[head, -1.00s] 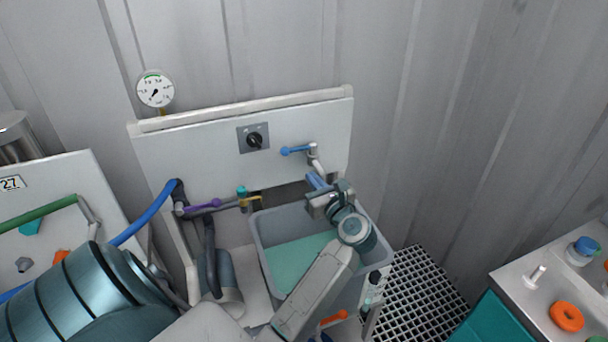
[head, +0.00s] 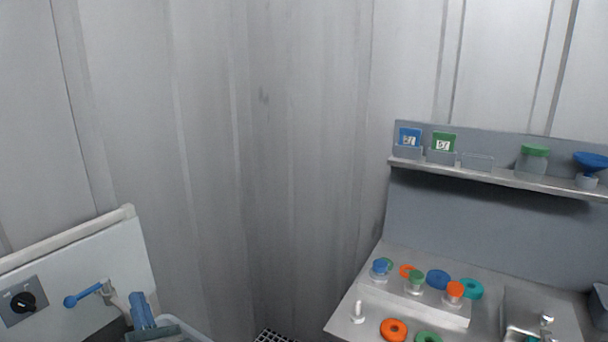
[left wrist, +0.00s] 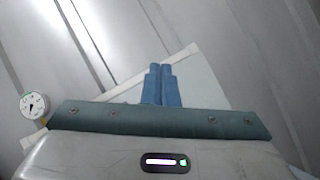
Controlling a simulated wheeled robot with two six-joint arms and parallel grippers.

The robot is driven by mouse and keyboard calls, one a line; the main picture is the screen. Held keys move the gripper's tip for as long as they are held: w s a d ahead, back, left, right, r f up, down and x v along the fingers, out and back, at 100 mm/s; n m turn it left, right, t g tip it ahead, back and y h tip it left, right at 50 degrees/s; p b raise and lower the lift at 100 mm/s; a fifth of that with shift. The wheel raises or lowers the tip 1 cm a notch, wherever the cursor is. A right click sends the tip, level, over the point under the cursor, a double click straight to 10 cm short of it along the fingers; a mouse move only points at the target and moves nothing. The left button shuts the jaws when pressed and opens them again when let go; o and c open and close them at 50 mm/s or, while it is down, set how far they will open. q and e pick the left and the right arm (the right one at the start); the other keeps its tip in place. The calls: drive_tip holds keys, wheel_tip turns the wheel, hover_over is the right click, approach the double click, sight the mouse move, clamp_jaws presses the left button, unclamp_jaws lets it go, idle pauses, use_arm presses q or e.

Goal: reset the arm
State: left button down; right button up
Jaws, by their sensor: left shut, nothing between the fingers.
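My left gripper (head: 142,310) shows at the lower left of the head view, with its blue fingers pointing up and the rest of the arm cut off by the bottom edge. In the left wrist view its two blue fingers (left wrist: 161,85) lie together, shut with nothing between them. It is just right of the blue-handled valve (head: 85,294) on the white panel (head: 125,250); I cannot tell the gap. My right gripper is not in view.
A steel bench (head: 345,322) at the right carries a block with capped fittings, an orange ring (head: 393,330) and other coloured rings. A shelf (head: 490,177) above holds cards and small vessels. A black knob (head: 22,302) is on the panel. A round gauge (left wrist: 33,105) shows in the left wrist view.

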use_arm(q)
drive_tip(key=s+d+f+m+t+h, duration=0.1)
drive_tip(key=d+f+m+t+h, duration=0.1)
drive_tip(key=d+m+h, duration=0.6)
drive_tip(key=s+d+f+m+t+h, duration=0.15)
drive_tip(key=d+m+h, duration=0.25)
drive_tip(key=m+h, duration=0.8)
drive_tip(key=s+d+f+m+g, duration=0.3)
drive_tip(key=s+f+m+g, duration=0.2)
drive_tip(key=f+m+g, duration=0.45)
drive_tip(key=s+a+f+m+g+y, duration=0.35)
drive_tip(key=s+f, duration=0.25)
drive_tip(key=s, duration=0.4)
drive_tip(key=s+a+f+m+g+y, duration=0.2)
drive_tip(key=s+a+f+m+g, duration=0.25)
drive_tip(key=s+f, duration=0.35)
drive_tip(key=a+f+g, duration=0.2)
drive_tip(key=a+f, duration=0.1)
drive_tip(key=f, duration=2.4)
drive_tip(key=s+a+f+n+g, duration=0.1)
drive_tip(key=s+f, duration=1.8)
drive_tip(key=f, duration=0.2)
drive_tip(key=shift+a, duration=0.25)
